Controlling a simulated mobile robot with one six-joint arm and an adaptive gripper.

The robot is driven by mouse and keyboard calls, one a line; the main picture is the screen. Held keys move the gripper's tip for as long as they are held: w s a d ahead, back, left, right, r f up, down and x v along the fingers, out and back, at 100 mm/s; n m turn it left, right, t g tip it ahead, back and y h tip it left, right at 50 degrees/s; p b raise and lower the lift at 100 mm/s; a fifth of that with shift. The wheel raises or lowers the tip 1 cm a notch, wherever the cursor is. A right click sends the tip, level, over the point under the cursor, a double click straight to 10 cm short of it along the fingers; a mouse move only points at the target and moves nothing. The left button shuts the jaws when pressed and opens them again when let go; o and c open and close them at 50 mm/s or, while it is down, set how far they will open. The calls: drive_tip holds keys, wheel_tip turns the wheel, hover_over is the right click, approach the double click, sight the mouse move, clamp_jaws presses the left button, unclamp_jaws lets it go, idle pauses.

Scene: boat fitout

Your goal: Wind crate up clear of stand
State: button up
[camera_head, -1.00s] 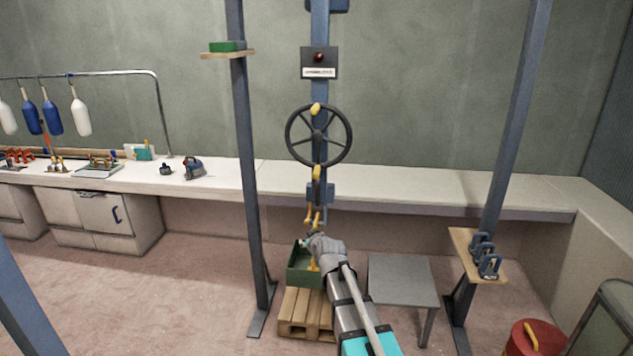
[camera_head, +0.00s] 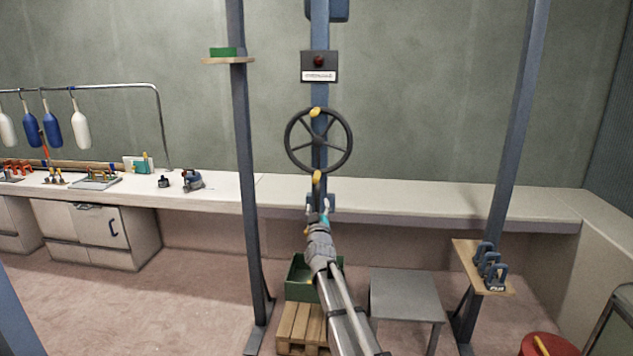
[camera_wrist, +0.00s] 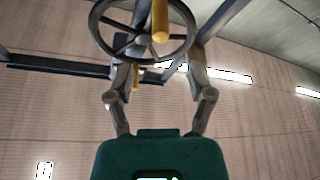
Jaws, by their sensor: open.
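A green crate (camera_head: 300,280) sits on a wooden pallet stand (camera_head: 297,325) on the floor, partly hidden behind my arm. A dark handwheel (camera_head: 345,147) with a yellow knob (camera_head: 315,112) at its top is mounted on a blue post above it. A second yellow part (camera_head: 317,177) sits just below the wheel. My gripper (camera_head: 317,208) is open and empty, raised in front of the post below the wheel. In the wrist view the wheel (camera_wrist: 187,42) and a yellow handle (camera_wrist: 160,20) lie beyond the open fingers (camera_wrist: 160,92). The hook region is hidden behind my arm.
A grey table (camera_head: 407,296) stands right of the crate. Blue uprights flank the post, the left one (camera_head: 246,170) bearing a small shelf (camera_head: 229,60). A long white bench (camera_head: 420,195) runs behind.

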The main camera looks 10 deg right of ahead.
sight(317, 178)
drive_tip(key=shift+w, duration=0.1)
drive_tip(key=p+x, duration=0.5)
drive_tip(key=x, duration=0.8)
drive_tip(key=shift+w+d, duration=0.1)
drive_tip(key=shift+w, duration=0.2)
drive_tip(key=shift+c, duration=0.2)
clamp_jaws()
